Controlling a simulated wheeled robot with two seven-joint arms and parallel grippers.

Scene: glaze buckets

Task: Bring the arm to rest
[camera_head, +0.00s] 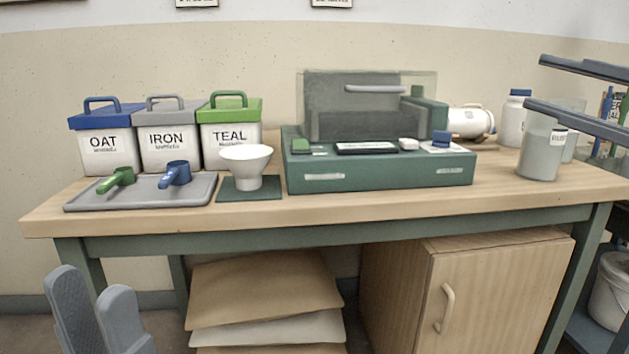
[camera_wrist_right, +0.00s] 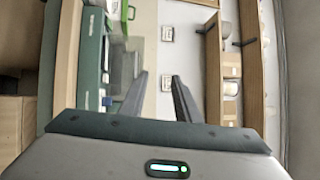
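My left gripper (camera_head: 89,284) shows at the lower left of the head view, in front of the table and below its top. Its two fingers point up with a gap between them, and nothing shows in it. My right gripper (camera_head: 534,81) comes in from the right edge of the head view, with one finger above the other. It appears in front of the clear beaker (camera_head: 539,150) there, and I cannot tell how far apart they are. In the right wrist view its fingers (camera_wrist_right: 160,74) are apart with nothing between them.
The wooden table (camera_head: 400,206) holds lidded OAT, IRON and TEAL buckets (camera_head: 168,149), a grey tray (camera_head: 85,201) with green and blue scoops, a white bowl (camera_head: 246,161) and a green scale box (camera_head: 380,178). A cabinet (camera_head: 500,295) stands below. A shelf unit is at the right.

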